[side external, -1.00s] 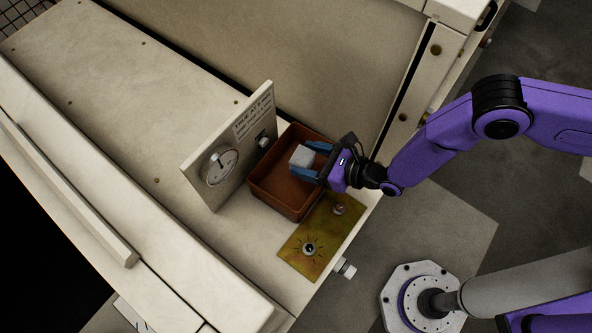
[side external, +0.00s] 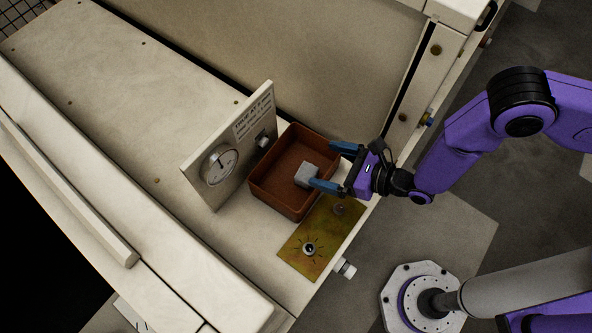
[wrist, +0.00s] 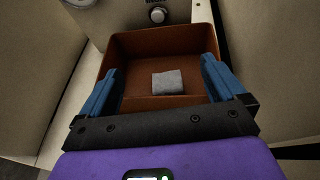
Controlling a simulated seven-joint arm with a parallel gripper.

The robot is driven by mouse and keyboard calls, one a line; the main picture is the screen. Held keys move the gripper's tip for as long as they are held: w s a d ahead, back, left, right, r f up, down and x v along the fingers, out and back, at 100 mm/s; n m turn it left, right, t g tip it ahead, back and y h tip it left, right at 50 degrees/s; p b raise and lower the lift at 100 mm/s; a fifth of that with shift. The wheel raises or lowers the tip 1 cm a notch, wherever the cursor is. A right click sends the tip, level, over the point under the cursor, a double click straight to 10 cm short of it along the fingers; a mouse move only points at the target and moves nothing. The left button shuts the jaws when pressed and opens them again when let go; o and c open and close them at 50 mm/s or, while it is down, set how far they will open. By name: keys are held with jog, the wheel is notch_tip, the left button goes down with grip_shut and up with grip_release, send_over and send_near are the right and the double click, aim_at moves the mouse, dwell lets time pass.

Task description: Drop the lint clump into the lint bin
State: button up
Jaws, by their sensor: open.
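The lint clump (side external: 306,175) is a small grey block. In the wrist view the lint clump (wrist: 167,82) sits inside the brown open-topped bin, between my fingers in the picture and apart from both. The lint bin (side external: 275,195) stands on the cream ledge; it also shows in the wrist view (wrist: 155,42). My gripper (side external: 333,166) has purple and black housing and blue fingers. It is open and empty at the bin's right side, with its fingertips over the rim. In the wrist view my gripper (wrist: 160,85) shows its fingers wide apart.
A cream upright panel with a dial gauge (side external: 219,165) and a sign stands just left of the bin. A brass plate (side external: 310,248) with a knob lies in front of it. A tall cream wall rises behind. The ledge to the left is clear.

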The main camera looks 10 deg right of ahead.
jog(key=v, duration=1.1)
jog(key=shift+s+d, duration=0.2)
jog(key=shift+s, duration=0.1)
jog(key=shift+r, duration=0.1)
